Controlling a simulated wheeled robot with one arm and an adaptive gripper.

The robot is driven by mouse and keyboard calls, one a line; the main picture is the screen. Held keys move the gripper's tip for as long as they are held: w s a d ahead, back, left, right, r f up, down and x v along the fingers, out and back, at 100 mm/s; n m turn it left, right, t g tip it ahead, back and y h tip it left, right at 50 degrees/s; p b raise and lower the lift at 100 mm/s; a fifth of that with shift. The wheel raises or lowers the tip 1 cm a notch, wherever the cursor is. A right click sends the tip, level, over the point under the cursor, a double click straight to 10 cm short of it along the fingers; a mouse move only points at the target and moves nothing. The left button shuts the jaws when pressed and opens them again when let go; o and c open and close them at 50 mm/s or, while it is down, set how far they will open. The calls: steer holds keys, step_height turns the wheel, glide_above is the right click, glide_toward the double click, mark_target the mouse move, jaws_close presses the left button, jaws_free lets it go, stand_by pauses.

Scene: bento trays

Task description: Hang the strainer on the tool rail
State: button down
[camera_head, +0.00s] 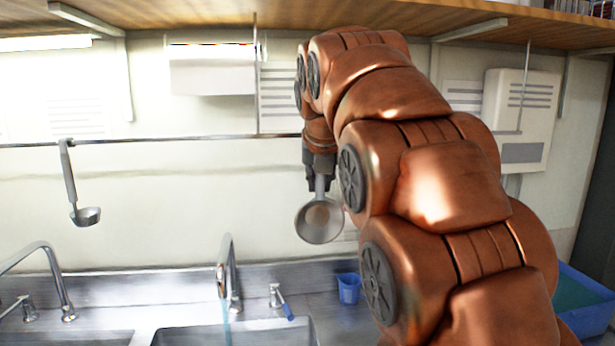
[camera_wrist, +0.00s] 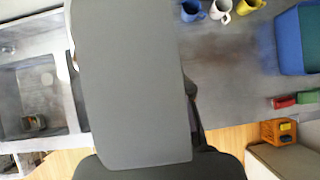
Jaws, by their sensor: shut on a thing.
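The strainer (camera_head: 320,221) hangs bowl-down from my gripper (camera_head: 319,178) in the head view, in front of the wall and above the counter. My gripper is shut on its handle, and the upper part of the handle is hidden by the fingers. The tool rail (camera_head: 190,139) runs along the wall to the left of my gripper. My arm hides the rail further right. I cannot tell how far the strainer is from the rail in depth. The strainer cannot be made out in the wrist view, where a large grey shape fills the middle.
A ladle (camera_head: 70,185) hangs on the rail at the left. Below are a sink (camera_head: 300,330), a faucet (camera_head: 226,270) and a blue cup (camera_head: 349,288). A wooden shelf (camera_head: 220,15) runs overhead. A blue bin (camera_head: 588,290) stands at the right, and several mugs show in the wrist view (camera_wrist: 221,10).

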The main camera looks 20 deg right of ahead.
steer(key=shift+w+r, duration=0.1)
steer(key=shift+w, duration=0.6)
steer(key=w+d+f+p, duration=0.1)
steer(key=w+p, duration=0.1)
steer(key=w, duration=0.5)
steer(key=w+d+f+p, duration=0.1)
steer(key=w+d+p, duration=0.1)
steer(key=w, duration=0.4)
steer(key=shift+w+d+f+p, duration=0.2)
steer(key=shift+w+f+p, duration=0.2)
steer(key=shift+p, duration=0.15)
stand_by(0.4)
stand_by(0.4)
steer(key=c, duration=1)
jaws_free()
